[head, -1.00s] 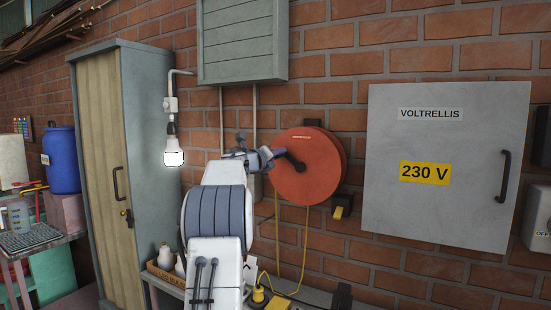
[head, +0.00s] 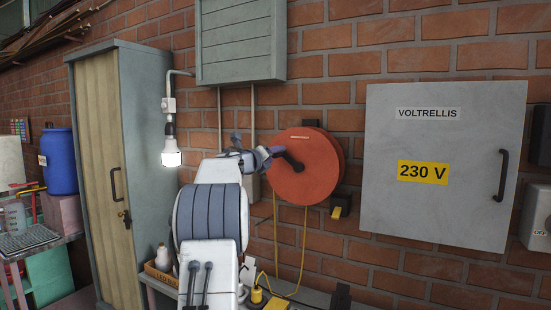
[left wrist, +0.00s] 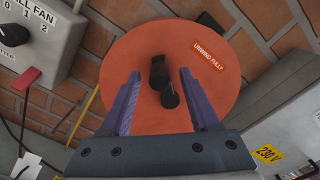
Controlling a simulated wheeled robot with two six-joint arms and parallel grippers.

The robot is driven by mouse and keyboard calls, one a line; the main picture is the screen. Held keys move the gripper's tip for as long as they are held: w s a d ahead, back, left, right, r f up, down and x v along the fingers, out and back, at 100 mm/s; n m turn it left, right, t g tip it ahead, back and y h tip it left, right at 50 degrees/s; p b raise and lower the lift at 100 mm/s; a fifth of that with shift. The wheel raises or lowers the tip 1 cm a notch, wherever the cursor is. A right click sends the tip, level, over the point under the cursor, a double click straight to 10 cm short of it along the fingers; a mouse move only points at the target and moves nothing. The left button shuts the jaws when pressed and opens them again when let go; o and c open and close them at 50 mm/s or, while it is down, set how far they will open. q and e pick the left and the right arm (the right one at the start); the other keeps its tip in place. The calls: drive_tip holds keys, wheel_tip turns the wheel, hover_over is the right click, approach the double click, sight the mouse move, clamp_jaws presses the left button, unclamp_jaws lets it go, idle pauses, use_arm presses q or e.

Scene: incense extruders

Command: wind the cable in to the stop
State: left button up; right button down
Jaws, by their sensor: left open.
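An orange-red cable reel (head: 314,178) is mounted on the brick wall. A yellow cable (head: 304,245) hangs from it toward the bench below. The reel's black crank handle (head: 291,164) sticks out from its face. My left gripper (head: 267,156) is at the left side of the reel, near the crank. In the left wrist view, the open jaws (left wrist: 158,88) stand on either side of the dark crank knob (left wrist: 169,98), with gaps on both sides. A red "UNWIND FULLY" label (left wrist: 210,55) shows on the reel. My right gripper is not seen.
A grey "230 V" cabinet (head: 440,215) is on the wall to the right. A grey louvred box (head: 240,40) hangs above left, with a lit bulb (head: 171,158) beside it. A switch box (left wrist: 40,35) shows at left in the left wrist view. The bench below holds small items.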

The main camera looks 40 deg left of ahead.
use_arm(q)
drive_tip(key=b+v, duration=0.2)
drive_tip(key=v, duration=0.7)
drive_tip(key=shift+b, duration=0.4)
